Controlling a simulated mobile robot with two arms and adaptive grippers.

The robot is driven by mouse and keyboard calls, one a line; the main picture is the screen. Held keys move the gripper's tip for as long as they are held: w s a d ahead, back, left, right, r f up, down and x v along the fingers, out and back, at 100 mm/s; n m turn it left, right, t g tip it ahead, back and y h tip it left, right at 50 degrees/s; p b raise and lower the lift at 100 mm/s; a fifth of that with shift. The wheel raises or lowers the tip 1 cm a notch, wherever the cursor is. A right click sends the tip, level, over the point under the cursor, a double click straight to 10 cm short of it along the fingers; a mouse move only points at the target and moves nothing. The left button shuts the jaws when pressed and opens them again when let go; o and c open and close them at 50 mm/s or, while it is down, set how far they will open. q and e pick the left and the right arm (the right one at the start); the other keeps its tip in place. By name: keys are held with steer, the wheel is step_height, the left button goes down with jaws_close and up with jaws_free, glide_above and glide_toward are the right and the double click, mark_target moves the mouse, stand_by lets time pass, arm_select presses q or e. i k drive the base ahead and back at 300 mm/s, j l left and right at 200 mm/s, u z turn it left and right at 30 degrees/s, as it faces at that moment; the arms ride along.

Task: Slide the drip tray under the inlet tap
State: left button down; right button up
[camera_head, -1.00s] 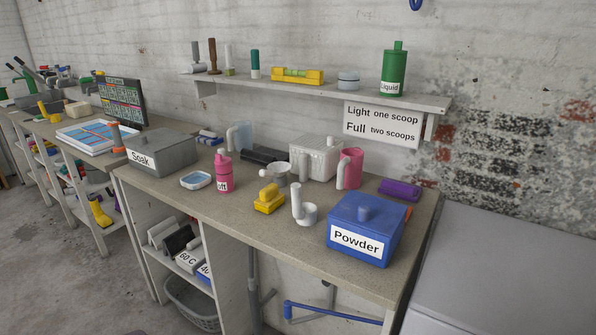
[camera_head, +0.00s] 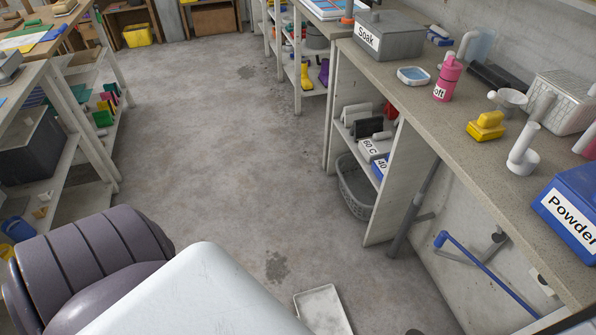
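A shallow pale tray (camera_head: 322,310), which looks like the drip tray, lies flat on the concrete floor at the bottom of the head view. Its lower end is close to the bottom edge of the view. Under the bench at right, a blue pipe or hose (camera_head: 486,270) runs along the wall beside grey pipework. I cannot tell for sure which part there is the inlet tap. The tray is to the left of this pipework and apart from it. Neither of my grippers is in view.
A bench (camera_head: 455,115) at right holds a grey Soak box (camera_head: 392,38), a pink bottle (camera_head: 448,80) and a blue Powder box (camera_head: 572,210). A grey basket (camera_head: 355,188) stands under it. Shelving (camera_head: 75,125) stands at left. The floor between is clear.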

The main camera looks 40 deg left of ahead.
mark_target(320, 309)
steer(key=k+j+u, duration=0.25)
steer(key=k, duration=0.25)
steer(key=k+j+u, duration=0.2)
steer(key=k, duration=0.25)
steer(key=k+j, duration=0.05)
steer(key=j, duration=0.05)
